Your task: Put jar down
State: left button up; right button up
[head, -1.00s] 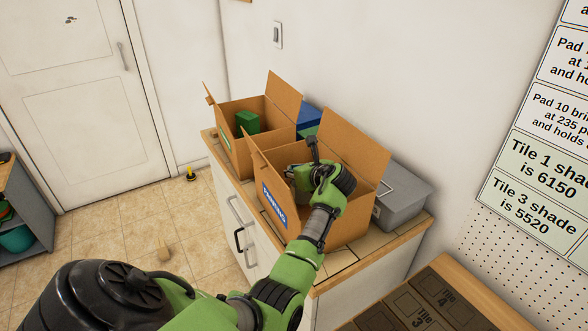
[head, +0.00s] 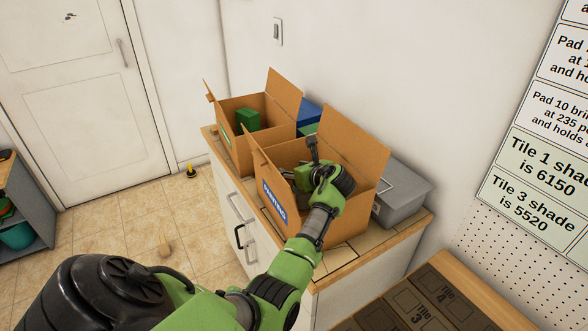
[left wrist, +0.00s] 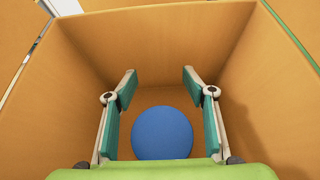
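A blue round top (left wrist: 162,133), which looks like the jar's lid, shows at the bottom of a cardboard box (head: 344,231) in the left wrist view. The jar's sides are hidden below it. My left gripper (left wrist: 160,86) reaches down into this box. Its fingers are spread, one on each side of the blue top, with a gap visible on both sides. In the head view the left gripper's wrist shows above the box opening and the jar is hidden. The box has a blue label with white lettering (head: 274,204). My right gripper is not in view.
Another open box (head: 237,155) with a green item (head: 248,119) stands to the left on the same counter. A grey lidded case (head: 408,190) stands close on the right.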

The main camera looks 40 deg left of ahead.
pick_arm(q)
jog(key=shift+r, duration=0.25)
jog(key=b+v, duration=0.1)
jog(key=v, duration=0.9)
jog(key=shift+d+r, duration=0.25)
jog(key=shift+r, duration=0.15)
jog(key=shift+v, duration=0.8)
jog(key=shift+a, duration=0.1)
